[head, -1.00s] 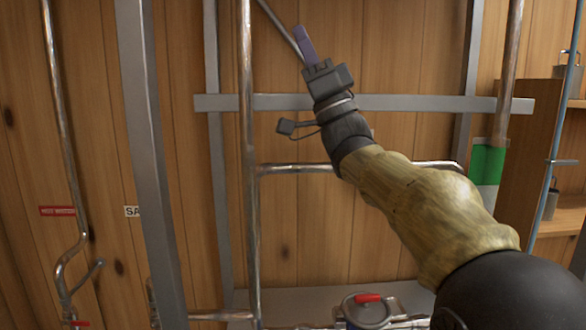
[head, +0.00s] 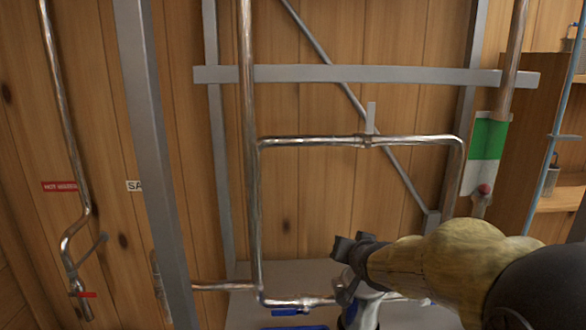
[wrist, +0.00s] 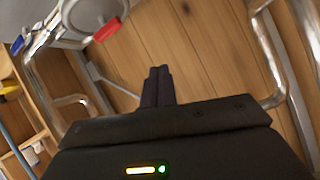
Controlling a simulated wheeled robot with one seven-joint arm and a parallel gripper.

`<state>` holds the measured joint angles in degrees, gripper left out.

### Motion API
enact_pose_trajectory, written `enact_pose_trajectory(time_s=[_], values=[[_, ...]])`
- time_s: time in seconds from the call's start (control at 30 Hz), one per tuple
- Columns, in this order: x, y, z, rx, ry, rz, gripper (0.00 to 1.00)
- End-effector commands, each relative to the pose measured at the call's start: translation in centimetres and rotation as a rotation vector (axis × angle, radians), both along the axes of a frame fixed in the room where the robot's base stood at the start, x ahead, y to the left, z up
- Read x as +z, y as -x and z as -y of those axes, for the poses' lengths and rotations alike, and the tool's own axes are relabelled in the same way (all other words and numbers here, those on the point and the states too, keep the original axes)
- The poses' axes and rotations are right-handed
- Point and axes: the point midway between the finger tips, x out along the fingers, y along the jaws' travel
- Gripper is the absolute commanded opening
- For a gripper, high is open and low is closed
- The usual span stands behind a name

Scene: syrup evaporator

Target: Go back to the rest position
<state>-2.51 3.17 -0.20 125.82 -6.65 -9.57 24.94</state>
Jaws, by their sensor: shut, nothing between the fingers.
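My gripper (wrist: 157,86) shows in the wrist view with its two dark fingers close together, shut and empty. In the head view my gripper (head: 352,258) is low, right of centre, in front of the lower part of the pipe loop. I see no contact between the fingers and any pipe.
A metal pipe loop (head: 310,141) and a grey crossbar (head: 400,75) stand before the wooden wall. A grey post (head: 152,150) is at left. A green and white panel (head: 487,140) and shelves (head: 560,198) are at right. A red handle (wrist: 107,29) shows in the wrist view.

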Motion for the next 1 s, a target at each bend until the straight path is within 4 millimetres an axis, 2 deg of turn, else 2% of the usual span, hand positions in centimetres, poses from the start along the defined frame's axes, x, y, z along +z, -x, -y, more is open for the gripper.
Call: enact_pose_trajectory(time_s=[0.03,0.1,0.17,0.3,0.4,0.5,0.6,1.0], values=[[-2.5,1.9,0.5,0.005,0.036,-0.09,0.0],[-5.8,4.8,1.1,0.023,0.084,-0.217,0.0],[-8.3,7.4,1.5,0.045,0.121,-0.325,0.0],[-13.3,14.3,2.1,0.115,0.189,-0.571,0.0],[-15.6,18.5,2.3,0.169,0.216,-0.71,0.0],[-16.6,21.0,2.4,0.205,0.228,-0.789,0.0],[-17.0,21.8,2.4,0.216,0.23,-0.815,0.0],[-16.9,21.6,2.4,0.216,0.23,-0.811,0.0]])
